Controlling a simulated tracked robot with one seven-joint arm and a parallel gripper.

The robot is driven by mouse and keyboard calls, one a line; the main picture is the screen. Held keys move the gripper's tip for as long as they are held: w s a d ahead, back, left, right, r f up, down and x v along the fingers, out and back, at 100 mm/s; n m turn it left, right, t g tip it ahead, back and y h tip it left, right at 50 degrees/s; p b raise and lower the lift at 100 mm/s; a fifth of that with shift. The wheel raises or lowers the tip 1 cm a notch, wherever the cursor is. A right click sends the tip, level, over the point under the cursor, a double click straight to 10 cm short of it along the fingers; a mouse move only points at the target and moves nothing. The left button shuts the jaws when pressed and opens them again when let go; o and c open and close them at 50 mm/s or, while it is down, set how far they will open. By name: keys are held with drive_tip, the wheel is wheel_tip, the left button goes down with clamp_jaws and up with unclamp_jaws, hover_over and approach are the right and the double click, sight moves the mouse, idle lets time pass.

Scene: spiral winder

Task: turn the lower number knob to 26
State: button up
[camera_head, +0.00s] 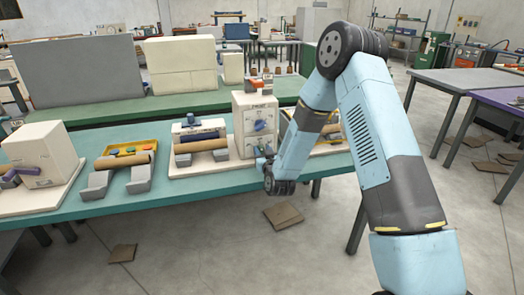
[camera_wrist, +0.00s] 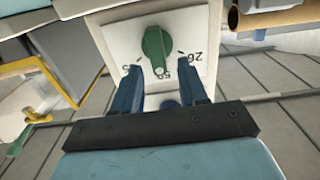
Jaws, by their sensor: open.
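The winder's white control box (camera_head: 254,108) stands on the teal table, with a blue knob (camera_head: 260,126) on its front. In the wrist view a green knob (camera_wrist: 153,45) sits on a white dial plate (camera_wrist: 119,37). In the head view my gripper (camera_head: 264,163) is at the box's lower front, hiding the lower knob.
A brown roller (camera_head: 200,146) lies left of the box, and a yellow tray (camera_head: 125,157) is further left. A white unit with a purple handle (camera_head: 18,172) stands at the far left. The floor in front of the table is mostly clear.

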drive_tip(key=shift+w+a, duration=0.25)
drive_tip(key=shift+w, duration=0.45)
clamp_jaws()
